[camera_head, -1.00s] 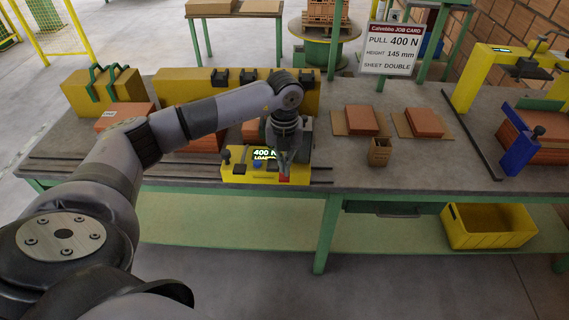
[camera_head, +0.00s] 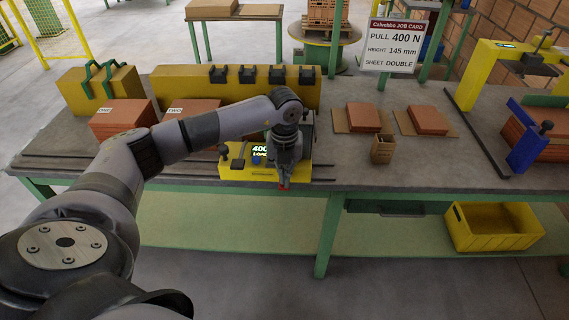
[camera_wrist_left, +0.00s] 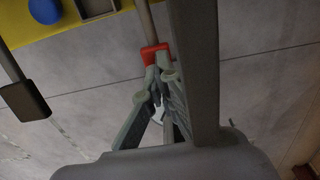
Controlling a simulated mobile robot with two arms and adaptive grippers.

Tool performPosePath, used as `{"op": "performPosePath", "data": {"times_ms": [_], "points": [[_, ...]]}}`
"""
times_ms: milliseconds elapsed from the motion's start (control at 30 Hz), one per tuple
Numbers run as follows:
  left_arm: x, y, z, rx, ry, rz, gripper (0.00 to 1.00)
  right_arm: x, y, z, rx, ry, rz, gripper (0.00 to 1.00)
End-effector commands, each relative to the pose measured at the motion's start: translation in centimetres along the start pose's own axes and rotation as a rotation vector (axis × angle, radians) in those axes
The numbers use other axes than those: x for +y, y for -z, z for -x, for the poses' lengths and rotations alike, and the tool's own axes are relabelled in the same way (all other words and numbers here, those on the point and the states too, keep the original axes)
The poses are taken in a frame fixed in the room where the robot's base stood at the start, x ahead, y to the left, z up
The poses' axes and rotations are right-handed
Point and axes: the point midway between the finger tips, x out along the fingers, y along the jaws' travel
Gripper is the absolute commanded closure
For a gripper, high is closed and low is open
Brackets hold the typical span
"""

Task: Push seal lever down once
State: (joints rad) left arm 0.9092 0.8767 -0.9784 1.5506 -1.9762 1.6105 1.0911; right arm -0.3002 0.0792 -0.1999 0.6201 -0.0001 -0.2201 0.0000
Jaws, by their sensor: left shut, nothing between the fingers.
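The yellow seal unit (camera_head: 236,174) stands at the bench's front edge, with a lit display reading 400 and partly hidden by my arm. A red lever grip (camera_head: 284,187) shows at its front right, just below my left gripper (camera_head: 285,174). In the left wrist view the red grip (camera_wrist_left: 154,53) sits on the end of a grey rod (camera_wrist_left: 147,20) coming from the yellow unit. My left gripper (camera_wrist_left: 157,85) is shut, empty between its fingers, with its tips at the red grip. Whether they touch it is unclear. My right gripper is out of view.
A dark-ended lever (camera_wrist_left: 25,100) and a blue button (camera_wrist_left: 44,10) are beside the red grip. Brick-red stacks (camera_head: 122,118) lie behind my arm. A small cardboard box (camera_head: 383,150) stands to the right. Open floor lies before the bench.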

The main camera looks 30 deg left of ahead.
Motion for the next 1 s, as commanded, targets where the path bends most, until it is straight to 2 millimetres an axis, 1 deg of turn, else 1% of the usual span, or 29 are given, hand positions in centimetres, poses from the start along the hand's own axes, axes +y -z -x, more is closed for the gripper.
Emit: {"op": "performPosePath", "data": {"times_ms": [33, 67, 233, 333, 467, 800, 900, 1000], "points": [[0.1, 0.0, -1.0, 0.001, -0.003, 0.002, 1.00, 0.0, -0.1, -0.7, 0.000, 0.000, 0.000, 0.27], [0.1, 0.0, -0.5, 0.000, -0.002, 0.002, 1.00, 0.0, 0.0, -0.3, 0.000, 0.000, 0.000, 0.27], [0.1, 0.0, -0.4, 0.000, -0.003, 0.002, 1.00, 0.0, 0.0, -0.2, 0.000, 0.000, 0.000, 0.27], [0.1, 0.0, 0.1, 0.000, -0.003, 0.002, 1.00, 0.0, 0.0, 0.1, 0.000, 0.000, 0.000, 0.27], [0.1, -0.1, 1.6, -0.001, -0.002, 0.002, 1.00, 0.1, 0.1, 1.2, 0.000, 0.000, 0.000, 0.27], [0.1, -0.1, 6.3, 0.001, -0.002, 0.001, 1.00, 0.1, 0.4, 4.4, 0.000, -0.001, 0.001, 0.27], [0.1, -0.1, 6.8, 0.001, -0.002, 0.001, 1.00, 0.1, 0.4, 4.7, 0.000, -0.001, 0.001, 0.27], [0.1, -0.1, 6.7, 0.001, -0.002, 0.001, 1.00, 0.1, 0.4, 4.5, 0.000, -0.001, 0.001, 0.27]]}}
